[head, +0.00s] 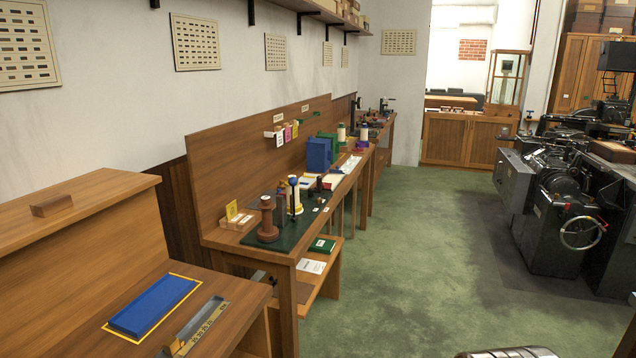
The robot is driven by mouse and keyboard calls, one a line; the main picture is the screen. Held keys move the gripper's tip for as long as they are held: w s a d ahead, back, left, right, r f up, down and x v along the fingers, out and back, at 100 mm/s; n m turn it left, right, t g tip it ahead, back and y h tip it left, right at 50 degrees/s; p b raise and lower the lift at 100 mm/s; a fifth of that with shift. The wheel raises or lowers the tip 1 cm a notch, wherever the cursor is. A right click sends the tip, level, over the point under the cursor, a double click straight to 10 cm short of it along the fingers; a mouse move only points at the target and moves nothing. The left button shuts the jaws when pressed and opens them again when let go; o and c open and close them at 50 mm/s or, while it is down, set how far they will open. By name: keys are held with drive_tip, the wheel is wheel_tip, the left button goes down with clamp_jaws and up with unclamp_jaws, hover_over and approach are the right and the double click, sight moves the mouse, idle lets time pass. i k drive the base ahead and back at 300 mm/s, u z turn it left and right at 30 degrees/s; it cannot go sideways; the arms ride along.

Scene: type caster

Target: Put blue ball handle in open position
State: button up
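A small dark blue ball (293,180) tops a thin upright dark rod on the wooden workbench, at the middle of the head view. It stands among spools and small devices on a dark green mat (300,229). The rod looks close to vertical. Its lower end and what it is fixed to are too small to make out, and I cannot tell its open or shut position. My gripper is not clearly in view.
A brown wooden spool (267,222) stands left of the ball. A nearer wooden desk (225,297) bears a blue slab (152,306). Green floor (430,240) is clear right of the benches. Dark machinery (555,195) stands at the right.

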sight(293, 181)
drive_tip(key=z, duration=1.05)
drive_tip(key=i, duration=2.5)
drive_tip(key=u, duration=0.95)
